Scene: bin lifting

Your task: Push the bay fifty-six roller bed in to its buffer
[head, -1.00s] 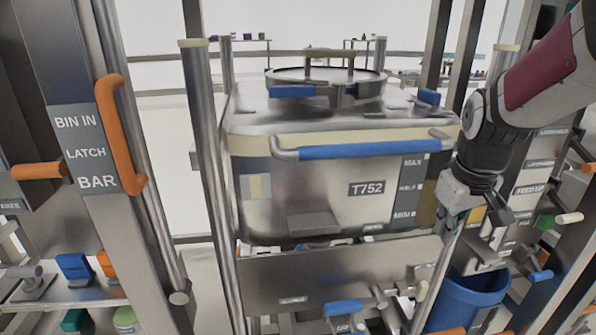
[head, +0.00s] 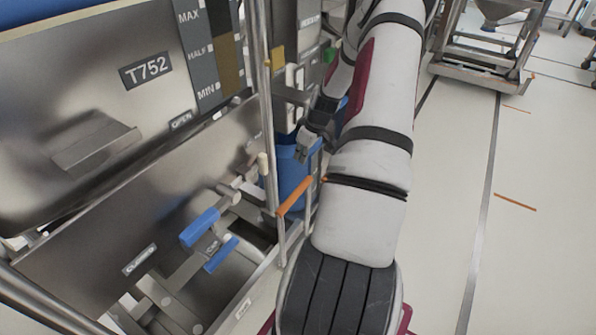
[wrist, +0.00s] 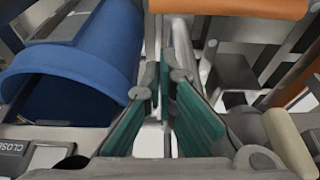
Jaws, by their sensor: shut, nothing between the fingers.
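My gripper (head: 308,142) is at the right side of the metal bin frame, by a blue bucket (head: 292,172). In the wrist view my gripper (wrist: 165,80) has its two teal-padded fingers shut with nothing between them. An orange bar (wrist: 235,7) crosses the top of that view. I cannot pick out a roller bed or its buffer for certain, and no bay fifty-six label can be read. The steel bin marked T752 (head: 80,125) stands in the frame at the left.
Blue handles (head: 200,228) sit on the lower front of the frame. An orange bar (head: 295,197) sticks out beside a steel post (head: 264,110). A wheeled metal stand (head: 482,65) is at the far right. The pale floor (head: 530,230) at the right is clear.

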